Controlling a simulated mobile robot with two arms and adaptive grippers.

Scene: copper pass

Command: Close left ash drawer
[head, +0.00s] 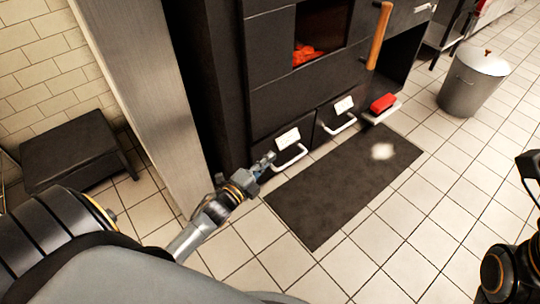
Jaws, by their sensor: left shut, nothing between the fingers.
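The left ash drawer (268,147) is low on the dark oven front, with a white label and a pale bar handle (291,159). Its front looks about level with the drawer beside it; I cannot tell whether a small gap is there. My left gripper (265,163) is shut and empty at the left end of this handle, close to the drawer front. I cannot tell whether it touches. Part of my right arm shows at the right edge, far from the drawers, with its gripper (529,166) cut off by the frame.
A second drawer (327,122) with a label and handle is to the right. Beyond it a red object (382,102) lies on a pale ledge. A dark mat (335,190) covers the floor in front. A metal bin (472,85) stands far right, a black stool (72,150) left.

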